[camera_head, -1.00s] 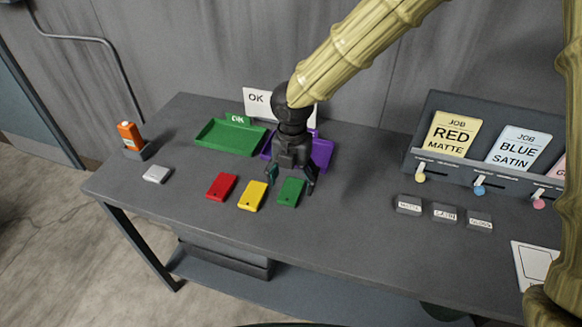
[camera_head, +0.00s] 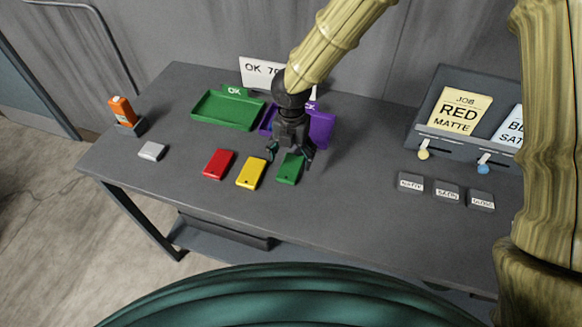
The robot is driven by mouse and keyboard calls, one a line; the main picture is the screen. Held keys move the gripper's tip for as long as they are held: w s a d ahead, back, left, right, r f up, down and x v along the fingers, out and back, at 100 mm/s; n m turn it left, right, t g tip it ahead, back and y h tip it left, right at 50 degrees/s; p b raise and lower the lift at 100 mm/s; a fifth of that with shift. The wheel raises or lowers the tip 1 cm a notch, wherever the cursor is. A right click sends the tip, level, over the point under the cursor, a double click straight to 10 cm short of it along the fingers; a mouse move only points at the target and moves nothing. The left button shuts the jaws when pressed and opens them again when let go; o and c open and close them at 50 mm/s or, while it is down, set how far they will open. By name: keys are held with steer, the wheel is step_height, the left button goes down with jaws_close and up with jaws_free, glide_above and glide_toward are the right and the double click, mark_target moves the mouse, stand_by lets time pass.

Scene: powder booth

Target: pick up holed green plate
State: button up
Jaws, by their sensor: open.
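The holed green plate (camera_head: 289,170) lies flat on the grey table, right of the yellow plate. A small dark hole shows near its front end. My gripper (camera_head: 289,155) is open and points down over the far end of the green plate, with one finger to each side. I cannot tell how high the fingertips are above the table. The gripper hides part of the plate's far end.
A yellow plate (camera_head: 251,173) and a red plate (camera_head: 218,164) lie to the left. Behind are a green tray (camera_head: 226,111) and a purple tray (camera_head: 322,128). A grey block (camera_head: 152,151) and an orange device (camera_head: 122,111) stand left. Labelled blocks (camera_head: 447,191) lie right.

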mark_target(291, 166)
steer(key=f, duration=0.1)
steer(key=w+f+p, duration=0.1)
steer(key=f, duration=0.2)
steer(key=shift+w+a, duration=0.15)
steer(key=shift+w, duration=0.25)
steer(key=shift+s+f, duration=0.2)
steer(key=shift+f, duration=0.05)
steer(key=shift+s+p, duration=0.3)
steer(key=shift+s, duration=0.35)
steer(key=shift+w+f, duration=0.3)
steer(key=shift+w, duration=0.05)
steer(key=shift+w+f, duration=0.2)
steer(key=shift+w, duration=0.05)
steer(key=shift+c, duration=0.9)
steer(key=c, duration=0.3)
steer(key=shift+s+r, duration=0.3)
steer(key=shift+s, duration=0.05)
steer(key=c, duration=0.7)
steer(key=shift+w+f, duration=0.1)
steer(key=shift+w, duration=0.05)
steer(key=c, duration=0.5)
